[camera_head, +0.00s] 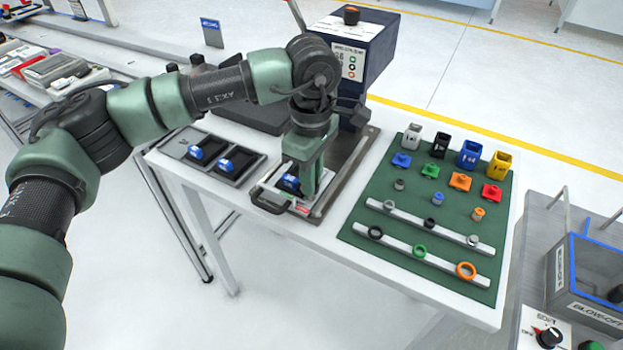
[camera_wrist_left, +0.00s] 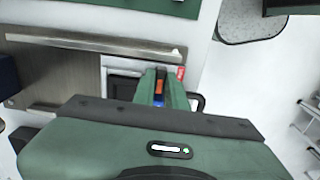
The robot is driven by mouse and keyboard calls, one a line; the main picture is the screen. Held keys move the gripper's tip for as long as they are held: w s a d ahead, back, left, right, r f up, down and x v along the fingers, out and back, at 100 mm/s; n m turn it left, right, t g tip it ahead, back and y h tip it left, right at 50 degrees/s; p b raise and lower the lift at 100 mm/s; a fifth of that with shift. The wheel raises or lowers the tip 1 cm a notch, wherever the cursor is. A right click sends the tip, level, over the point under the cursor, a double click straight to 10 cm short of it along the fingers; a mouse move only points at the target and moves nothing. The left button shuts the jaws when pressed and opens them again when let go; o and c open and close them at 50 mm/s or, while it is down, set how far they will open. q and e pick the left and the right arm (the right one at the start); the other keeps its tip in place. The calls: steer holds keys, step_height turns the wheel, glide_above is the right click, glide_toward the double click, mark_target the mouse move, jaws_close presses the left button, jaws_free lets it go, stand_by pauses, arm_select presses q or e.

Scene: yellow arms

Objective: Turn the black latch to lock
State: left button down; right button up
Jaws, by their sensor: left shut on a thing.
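My left gripper (camera_head: 304,192) reaches down from above onto a light tray (camera_head: 318,211) at the table's front edge. It is shut on a blue-and-black part (camera_head: 290,183) in that tray, largely hidden by the fingers. In the left wrist view the fingers (camera_wrist_left: 163,92) close around a narrow piece with orange, dark and blue on it. A black loop-shaped piece (camera_head: 268,203) sticks out at the tray's front left corner, apart from the fingers. I cannot make out for certain which piece is the black latch. My right gripper is not in view.
Two dark trays (camera_head: 243,176) with blue-and-black parts lie left. A dark blue machine box (camera_head: 375,42) stands behind. A green mat (camera_head: 365,225) with coloured boxes, blocks and rings lies right. A blow-off station (camera_head: 590,285) stands at the lower right.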

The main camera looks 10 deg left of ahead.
arm_select(q)
steer(key=shift+r, duration=0.1)
steer(key=c, duration=1.7)
jaws_free()
step_height(320, 180, up, 8)
steer(key=shift+f+b, duration=0.1)
steer(key=shift+b, duration=0.35)
